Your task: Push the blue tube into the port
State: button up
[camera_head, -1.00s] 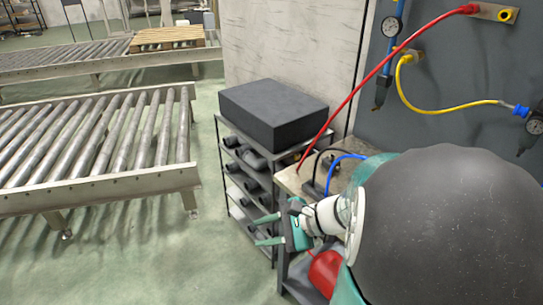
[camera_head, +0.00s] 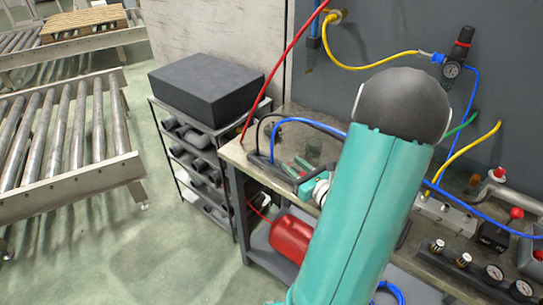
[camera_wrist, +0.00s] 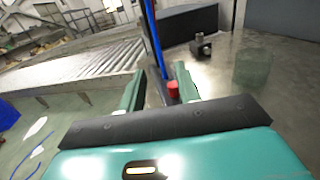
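My gripper (camera_head: 291,166) is over the left end of the workbench, with its two green fingers apart. In the wrist view the fingers (camera_wrist: 160,72) are also apart, and a blue tube (camera_wrist: 152,40) runs down from the top edge into the gap between them. I cannot tell whether it touches either finger. In the head view a blue tube (camera_head: 310,124) arches from a dark block on the bench, behind my gripper, until my arm hides it. A metal block with fittings (camera_head: 448,214) stands at the right. I cannot tell which opening is the port.
A red cylinder (camera_head: 290,238) sits below the benchtop (camera_head: 235,153). A shelf rack with a large black box (camera_head: 207,84) stands left of the bench. Red (camera_head: 290,55) and yellow (camera_head: 385,62) hoses hang at the wall panel. Gauges and valves crowd the right side.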

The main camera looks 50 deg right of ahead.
aim_at(272, 156)
jog(key=w, duration=0.3)
jog(key=w+d, duration=0.1)
jog(key=w, duration=0.5)
jog(key=shift+w+d+f, duration=0.15)
jog(key=shift+w, duration=0.1)
grip_shut()
